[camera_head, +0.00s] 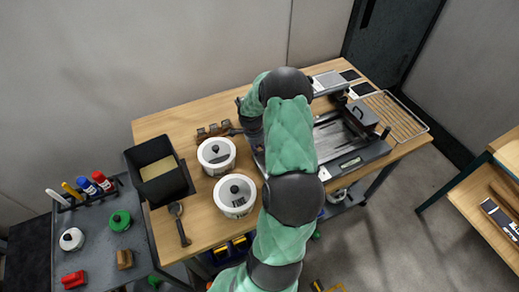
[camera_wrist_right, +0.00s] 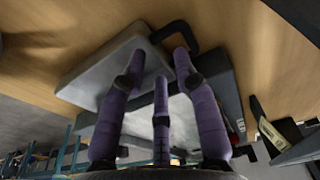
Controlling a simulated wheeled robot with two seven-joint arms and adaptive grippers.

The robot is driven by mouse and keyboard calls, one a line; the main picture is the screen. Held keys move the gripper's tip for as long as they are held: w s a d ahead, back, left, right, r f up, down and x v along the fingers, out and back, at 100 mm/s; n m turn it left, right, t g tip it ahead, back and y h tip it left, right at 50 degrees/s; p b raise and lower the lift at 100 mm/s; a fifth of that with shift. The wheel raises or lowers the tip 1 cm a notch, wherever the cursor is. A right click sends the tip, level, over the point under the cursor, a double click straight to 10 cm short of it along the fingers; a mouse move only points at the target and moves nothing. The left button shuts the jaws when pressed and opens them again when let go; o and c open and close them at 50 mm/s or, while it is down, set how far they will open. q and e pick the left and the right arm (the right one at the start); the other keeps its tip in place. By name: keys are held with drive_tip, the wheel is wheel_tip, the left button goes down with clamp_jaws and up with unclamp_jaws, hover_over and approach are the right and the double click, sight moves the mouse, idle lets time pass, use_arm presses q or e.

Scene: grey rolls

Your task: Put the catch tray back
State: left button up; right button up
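A dark grey machine with a metal bed (camera_head: 337,140) and a small display on its front edge stands on the wooden table, partly behind my right arm. In the right wrist view, a pale grey slab-like tray (camera_wrist_right: 105,78) with a black hooked handle (camera_wrist_right: 182,32) lies beyond my fingers, beside a dark body (camera_wrist_right: 222,90). I cannot tell for sure whether this is the catch tray. My right gripper (camera_wrist_right: 160,65) has its purple fingers spread apart, with nothing visibly held. In the head view the arm hides much of its surroundings. My left gripper is not in view.
Two white lidded pots (camera_head: 234,196) and a black bin (camera_head: 156,168) stand at the left of the table. A wire rack (camera_head: 397,117) is at the right end. A grey side table (camera_head: 93,254) holds bottles. Another wooden table (camera_head: 478,210) is at far right.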

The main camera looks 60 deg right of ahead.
wheel_tip(320, 180, up, 10)
drive_tip(key=a+p, duration=0.1)
drive_tip(key=shift+w+a, duration=0.2)
drive_tip(key=shift+w, duration=0.25)
drive_tip(key=shift+r+p, duration=0.15)
drive_tip(key=shift+p, duration=0.15)
